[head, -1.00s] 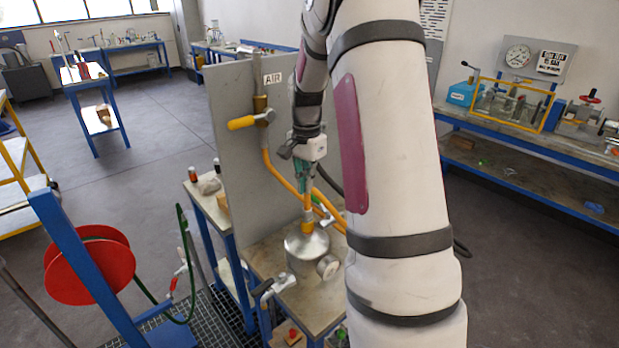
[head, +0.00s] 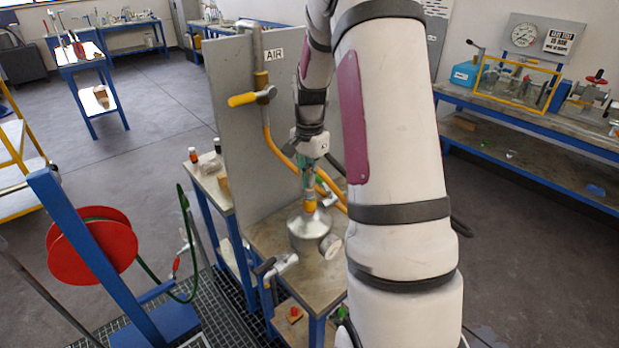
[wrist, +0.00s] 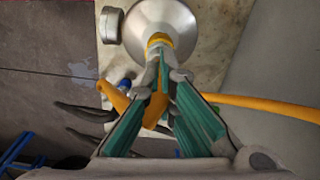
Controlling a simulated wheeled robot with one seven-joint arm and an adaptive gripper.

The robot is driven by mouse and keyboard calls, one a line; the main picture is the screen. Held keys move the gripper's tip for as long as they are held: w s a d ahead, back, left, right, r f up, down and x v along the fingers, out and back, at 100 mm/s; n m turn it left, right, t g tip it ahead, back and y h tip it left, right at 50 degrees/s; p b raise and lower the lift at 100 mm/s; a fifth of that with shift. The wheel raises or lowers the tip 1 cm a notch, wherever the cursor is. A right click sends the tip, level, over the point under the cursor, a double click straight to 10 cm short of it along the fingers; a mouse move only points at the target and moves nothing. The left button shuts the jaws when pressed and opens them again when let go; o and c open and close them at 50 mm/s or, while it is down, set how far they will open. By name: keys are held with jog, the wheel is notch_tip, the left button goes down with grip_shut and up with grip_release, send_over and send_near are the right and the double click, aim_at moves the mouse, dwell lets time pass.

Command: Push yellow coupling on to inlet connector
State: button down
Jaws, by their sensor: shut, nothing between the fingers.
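The metal vessel (head: 306,238) with a domed top stands on the bench, and its dome shows at the top of the wrist view (wrist: 178,18). The yellow coupling (head: 310,206) is upright at the top of the dome; it also shows in the wrist view (wrist: 158,41). The inlet connector is hidden under it, so I cannot tell how far the coupling sits on it. My gripper (head: 309,193) points down just above the coupling. Its fingers (wrist: 163,66) are shut with nothing between them, and their tips are at or very near the coupling's top.
A yellow hose (wrist: 270,103) runs beside my gripper. An upright grey panel (head: 232,120) with a yellow-handled valve (head: 250,97) stands behind the vessel. A side port (head: 330,246) and a lever-handled valve (head: 277,265) are low on the vessel's front. A red hose reel (head: 92,246) is at left.

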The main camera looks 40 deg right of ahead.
jog(key=shift+f, duration=0.35)
notch_tip(320, 180, up, 16)
dwell(1.0)
jog(key=s+a+r+n+t, duration=0.1)
jog(key=s+a+r+n, duration=0.25)
jog(key=a, duration=0.55)
jog(key=s+a+r+n+t, duration=0.2)
jog(key=a+r+n, duration=0.25)
jog(key=a, duration=0.35)
jog(key=s+a+f+n+t+b, duration=0.1)
jog(key=s+a+f+n, duration=0.3)
jog(key=s+a+n, duration=0.5)
jog(key=s+a+t, duration=0.1)
jog(key=s, duration=0.1)
jog(key=shift+s+a+t+b, duration=0.3)
jog(key=shift+s+a+b, duration=0.1)
